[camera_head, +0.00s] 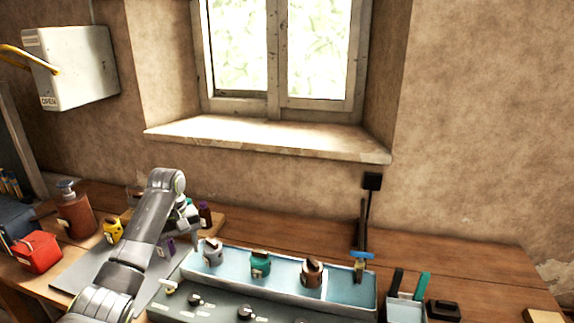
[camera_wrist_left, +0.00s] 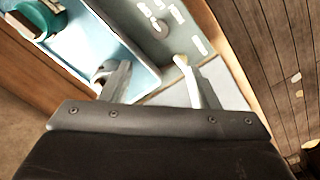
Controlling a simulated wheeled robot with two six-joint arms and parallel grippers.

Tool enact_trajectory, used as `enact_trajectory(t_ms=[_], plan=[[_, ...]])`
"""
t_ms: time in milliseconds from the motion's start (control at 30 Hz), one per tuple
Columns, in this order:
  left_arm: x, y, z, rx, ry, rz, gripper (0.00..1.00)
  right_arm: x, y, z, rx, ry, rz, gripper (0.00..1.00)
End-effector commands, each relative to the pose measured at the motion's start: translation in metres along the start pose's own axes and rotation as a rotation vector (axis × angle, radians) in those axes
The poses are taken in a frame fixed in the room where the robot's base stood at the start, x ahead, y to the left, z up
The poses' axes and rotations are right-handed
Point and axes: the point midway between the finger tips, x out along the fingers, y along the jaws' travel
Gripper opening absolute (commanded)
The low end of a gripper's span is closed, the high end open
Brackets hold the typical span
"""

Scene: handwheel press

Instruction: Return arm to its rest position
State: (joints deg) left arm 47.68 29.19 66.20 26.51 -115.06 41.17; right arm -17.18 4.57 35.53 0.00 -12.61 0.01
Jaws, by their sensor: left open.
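My left arm comes in from the lower left of the head view, rises to a bend and folds down over the grey mat (camera_head: 82,270). Its gripper (camera_head: 190,216) is partly hidden behind the arm. In the left wrist view the gripper (camera_wrist_left: 163,74) has its two fingers spread apart with nothing held between them. A cream lever (camera_wrist_left: 187,78) of the grey control panel (camera_wrist_left: 168,28) shows close to one finger. The pale blue tray (camera_wrist_left: 95,35) lies beyond the other finger. My right gripper is not in view.
The long tray (camera_head: 345,300) holds a grey, a teal and a brown item. A yellow item (camera_head: 112,231), a red box (camera_head: 38,252) and a brown pump bottle (camera_head: 75,212) stand at left. A dark upright device (camera_head: 366,212) stands behind the tray. The table's back right is clear.

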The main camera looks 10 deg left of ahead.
Motion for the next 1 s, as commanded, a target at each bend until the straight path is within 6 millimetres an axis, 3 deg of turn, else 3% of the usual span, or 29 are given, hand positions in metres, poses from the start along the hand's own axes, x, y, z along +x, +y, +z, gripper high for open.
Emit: enact_trajectory(t_ms=[133,267,400,600,800,1000], plan=[[0.033,-0.007,0.016,0.057,0.015,-0.012,0.55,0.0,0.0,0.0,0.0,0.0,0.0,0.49],[0.079,-0.021,0.047,0.156,0.048,-0.022,0.55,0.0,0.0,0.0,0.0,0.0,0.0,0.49],[0.124,-0.04,0.089,0.27,0.089,-0.022,0.55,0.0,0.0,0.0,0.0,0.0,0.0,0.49],[0.167,-0.074,0.156,0.411,0.143,-0.011,0.55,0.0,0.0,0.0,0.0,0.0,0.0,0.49],[0.183,-0.112,0.225,0.523,0.204,0.006,0.55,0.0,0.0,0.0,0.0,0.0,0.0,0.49],[0.175,-0.148,0.282,0.596,0.269,0.007,0.55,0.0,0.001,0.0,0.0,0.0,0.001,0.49]])
